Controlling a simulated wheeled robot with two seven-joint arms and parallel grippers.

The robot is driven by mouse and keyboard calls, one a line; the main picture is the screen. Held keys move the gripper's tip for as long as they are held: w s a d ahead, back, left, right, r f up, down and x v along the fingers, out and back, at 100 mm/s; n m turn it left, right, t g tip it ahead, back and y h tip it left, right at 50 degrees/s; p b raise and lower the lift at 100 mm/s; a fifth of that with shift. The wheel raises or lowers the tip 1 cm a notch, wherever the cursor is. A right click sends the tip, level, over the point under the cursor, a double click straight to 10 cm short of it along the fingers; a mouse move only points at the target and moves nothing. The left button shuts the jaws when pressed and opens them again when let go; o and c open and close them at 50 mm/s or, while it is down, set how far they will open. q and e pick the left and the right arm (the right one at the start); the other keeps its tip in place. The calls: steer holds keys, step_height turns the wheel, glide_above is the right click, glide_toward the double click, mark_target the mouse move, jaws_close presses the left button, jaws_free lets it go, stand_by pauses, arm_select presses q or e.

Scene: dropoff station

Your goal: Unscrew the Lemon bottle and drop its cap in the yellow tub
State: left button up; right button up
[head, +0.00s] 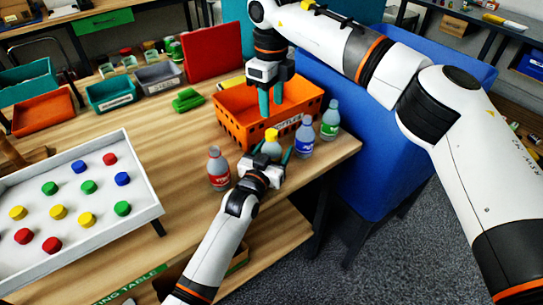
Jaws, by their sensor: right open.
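The Lemon bottle (271,150), with a yellow cap (271,134), stands upright at the table's front edge, before the orange crate. My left gripper (272,153) is low at this bottle, one finger on each side; whether the fingers press on it I cannot tell. The gripper hides the bottle's lower part and label. My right gripper (271,107) is open, fingers pointing down, just above the yellow cap in the picture and in front of the orange crate. Its fingers hold nothing visible. I cannot make out a yellow tub in this view.
The orange crate (235,128) is behind. A white tray (145,206) with several coloured caps lies left. A blue bin (370,150) stands beyond the table's right edge.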

mark_target(272, 132)
arm_select(q)
jaws_close()
arm_select(e)
steer(key=m, duration=1.8)
steer(key=shift+m, duration=0.3)
steer(key=m, duration=0.8)
steer(key=shift+m, duration=0.3)
steer(key=m, duration=0.3)
steer(key=shift+m, duration=0.3)
steer(key=shift+f+m, duration=0.3)
steer(key=shift+f, duration=0.05)
step_height(272, 132, down, 7)
steer(key=shift+f, duration=0.15)
